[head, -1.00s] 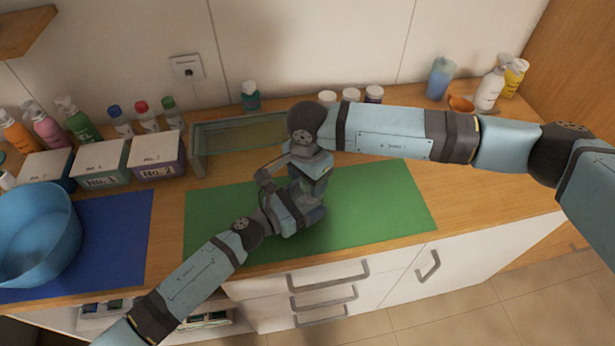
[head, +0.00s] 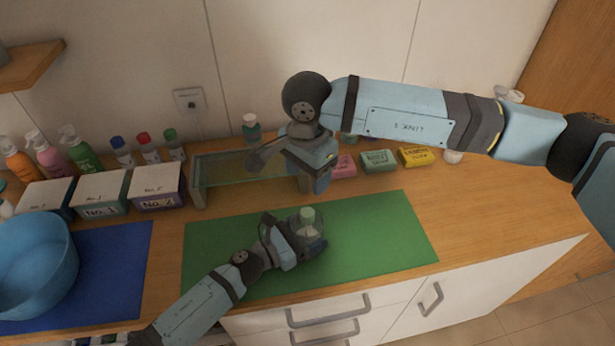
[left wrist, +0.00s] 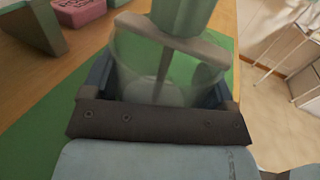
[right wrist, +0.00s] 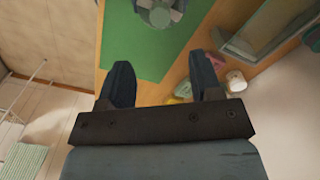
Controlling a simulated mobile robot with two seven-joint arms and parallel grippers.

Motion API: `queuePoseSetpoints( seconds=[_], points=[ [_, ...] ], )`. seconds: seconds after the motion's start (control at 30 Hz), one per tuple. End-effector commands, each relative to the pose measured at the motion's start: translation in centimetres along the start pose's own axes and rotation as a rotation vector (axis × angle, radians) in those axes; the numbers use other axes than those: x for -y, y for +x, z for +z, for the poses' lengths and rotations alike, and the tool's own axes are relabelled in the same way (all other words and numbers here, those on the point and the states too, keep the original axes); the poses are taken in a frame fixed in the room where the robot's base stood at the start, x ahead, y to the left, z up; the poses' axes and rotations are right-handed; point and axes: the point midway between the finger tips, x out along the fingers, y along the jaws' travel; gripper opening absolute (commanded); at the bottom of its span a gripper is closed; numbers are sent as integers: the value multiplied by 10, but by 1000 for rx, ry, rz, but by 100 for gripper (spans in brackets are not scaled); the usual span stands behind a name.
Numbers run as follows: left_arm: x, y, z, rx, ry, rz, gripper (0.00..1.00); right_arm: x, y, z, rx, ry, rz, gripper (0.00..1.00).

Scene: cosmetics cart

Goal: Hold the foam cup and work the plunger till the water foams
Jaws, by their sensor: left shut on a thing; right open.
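The foam cup (head: 312,236) is a clear cup with a pale green plunger knob (head: 307,215) on top, over the green mat (head: 390,229). My left gripper (head: 298,237) is shut around the cup's sides. The left wrist view shows the cup (left wrist: 140,68), its whitish crossbar lid, the plunger rod and the knob (left wrist: 183,14) close up. I cannot tell whether the contents are foamy. My right gripper (head: 316,184) is apart from the cup, above and behind it. The right wrist view shows its fingers (right wrist: 160,70) open and empty, with the cup (right wrist: 158,14) far off.
A glass-topped rack (head: 198,187) stands behind the mat. Pink (head: 344,166), green (head: 379,160) and yellow (head: 414,156) boxes sit at the back. Labelled boxes (head: 101,192), several bottles and a blue basin (head: 38,262) are left. The mat's right part is clear.

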Motion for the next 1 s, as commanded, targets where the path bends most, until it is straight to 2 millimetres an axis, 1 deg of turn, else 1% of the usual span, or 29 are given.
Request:
queuePoseSetpoints(
  seconds=[0.4, 0.47, 0.7, 0.77, 0.87, 0.97, 1.0],
  points=[
    [0, 0, 0, 0, 0, 0, 48, 0, 1, 0, 1, -16, 0, 59],
    [0, 0, 0, 0, 0, 0, 48, 0, 1, 0, 1, -58, 0, 59],
    [0, 0, 0, 0, 0, 0, 48, 0, 2, 1, 2, -322, -1, 59],
    [0, 0, 0, 0, 0, 0, 48, 0, 3, 1, 2, -363, 0, 59],
    [0, 0, 0, 0, 0, 0, 48, 0, 10, 1, 2, -393, 0, 59],
    [0, 0, 0, 0, 0, 0, 48, 0, 24, 1, 3, -394, 2, 59],
    [0, 0, 0, 0, 0, 0, 48, -1, 31, 1, 2, -393, 3, 59]
  ],
)
